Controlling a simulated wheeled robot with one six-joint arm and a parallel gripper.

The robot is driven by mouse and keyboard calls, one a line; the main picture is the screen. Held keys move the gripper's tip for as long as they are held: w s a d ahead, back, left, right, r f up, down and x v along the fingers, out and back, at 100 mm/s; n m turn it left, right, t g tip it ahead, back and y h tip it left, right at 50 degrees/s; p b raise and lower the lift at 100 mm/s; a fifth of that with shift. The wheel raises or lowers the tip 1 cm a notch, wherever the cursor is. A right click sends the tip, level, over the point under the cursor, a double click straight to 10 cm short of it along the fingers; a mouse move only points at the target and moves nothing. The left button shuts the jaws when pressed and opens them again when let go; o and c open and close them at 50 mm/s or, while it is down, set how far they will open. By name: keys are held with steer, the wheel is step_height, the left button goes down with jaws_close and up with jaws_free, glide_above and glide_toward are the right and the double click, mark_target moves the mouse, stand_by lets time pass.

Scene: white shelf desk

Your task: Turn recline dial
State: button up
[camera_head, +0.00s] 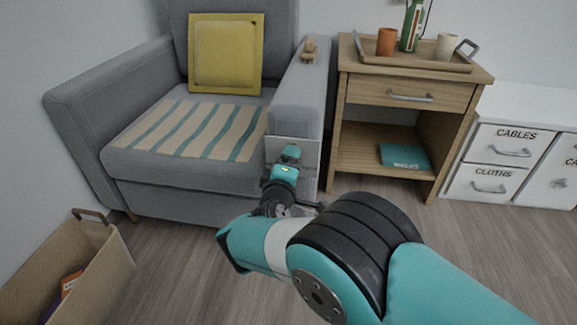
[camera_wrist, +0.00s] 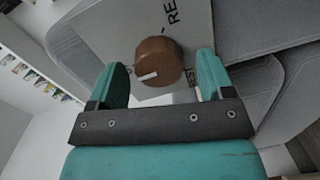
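The recline dial (camera_wrist: 158,62) is a round brown knob with a pale mark near its lower left edge in the wrist view. It sits on a light grey plate (camera_wrist: 120,28) with dark lettering. In the head view the plate (camera_head: 305,152) is on the front of the armchair's right arm, and my gripper hides the dial. My gripper (camera_wrist: 162,80) is open, with one teal finger on each side of the dial and a visible gap to each. In the head view my gripper (camera_head: 290,157) is right in front of the plate.
The grey armchair (camera_head: 185,178) holds a yellow cushion (camera_head: 226,54) and a striped cloth. A wooden side table (camera_head: 415,90) stands right of it, with a tray of cups and a bottle. A basket (camera_head: 75,270) is at lower left. Bare floor lies in front.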

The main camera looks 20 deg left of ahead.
steer(key=p+v, duration=0.6)
steer(key=v, duration=1.1)
steer(key=shift+s, duration=0.25)
steer(key=shift+w+d, duration=0.1)
steer(key=w+d+r+m+g+h, duration=0.4)
steer(key=w+d+r+m, duration=0.15)
steer(key=w+d, duration=0.3)
steer(key=w+d+r+m+g, duration=0.2)
steer(key=d+r+m+g, duration=0.3)
steer(key=d, duration=0.6)
steer(key=s+d+r+g+y, duration=0.25)
steer(key=s+d+r, duration=0.2)
steer(key=s, duration=0.25)
steer(key=s+d+r+g+y, duration=0.1)
steer(key=s+d+r+g, duration=0.3)
steer(key=s, duration=0.3)
steer(key=s+d+r+g+y, duration=0.1)
steer(key=s+d+r, duration=0.3)
steer(key=s+d, duration=0.2)
step_height(320, 180, up, 39)
steer(key=s+p, duration=0.1)
steer(key=p, duration=3.7)
steer(key=shift+a+f+m, duration=0.15)
steer(key=shift+a+m, duration=0.1)
steer(key=shift+m, duration=0.1)
steer(key=shift+y, duration=0.25)
